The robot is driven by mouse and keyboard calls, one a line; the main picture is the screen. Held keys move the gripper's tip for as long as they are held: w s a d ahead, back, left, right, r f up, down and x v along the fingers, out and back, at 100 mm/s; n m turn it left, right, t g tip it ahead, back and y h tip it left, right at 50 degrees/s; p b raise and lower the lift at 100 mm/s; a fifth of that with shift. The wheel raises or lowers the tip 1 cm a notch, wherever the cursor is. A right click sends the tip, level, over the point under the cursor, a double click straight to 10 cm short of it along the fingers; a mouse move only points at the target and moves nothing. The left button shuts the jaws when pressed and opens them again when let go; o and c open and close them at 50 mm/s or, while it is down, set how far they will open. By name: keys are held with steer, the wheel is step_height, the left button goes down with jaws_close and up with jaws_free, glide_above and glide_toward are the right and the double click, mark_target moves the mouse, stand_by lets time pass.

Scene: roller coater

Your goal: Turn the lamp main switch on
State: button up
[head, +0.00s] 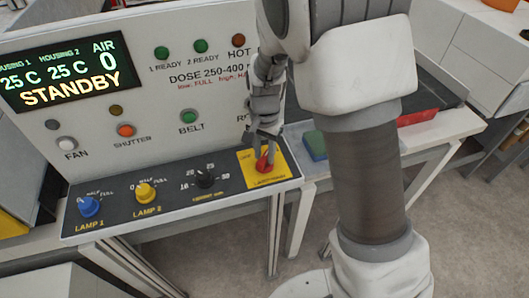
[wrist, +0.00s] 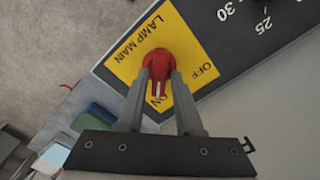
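The lamp main switch is a red rotary knob (wrist: 158,62) on a yellow plate (wrist: 124,63) marked LAMP MAIN, OFF and ON. In the head view the red knob (head: 264,163) sits at the right end of the sloping control panel. My gripper (wrist: 159,76) is at the knob, with one finger on each side of its raised handle, and the fingertips appear to touch it. In the wrist view the handle points down toward the ON mark, which is partly hidden. In the head view my gripper (head: 263,155) covers part of the knob.
Left of the switch are a black knob (head: 205,179), yellow LAMP 2 knob (head: 145,192) and blue LAMP 1 knob (head: 89,207). The display (head: 67,72) reads STANDBY, AIR 0. The upright panel (head: 215,100) stands close behind my gripper. Green (head: 315,146) and red (head: 417,117) items lie to the right.

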mark_target(265, 157)
steer(key=shift+o, duration=1)
step_height(265, 157, up, 17)
steer(key=shift+r+b, duration=0.2)
steer(key=shift+b, duration=0.15)
steer(key=shift+s, duration=0.1)
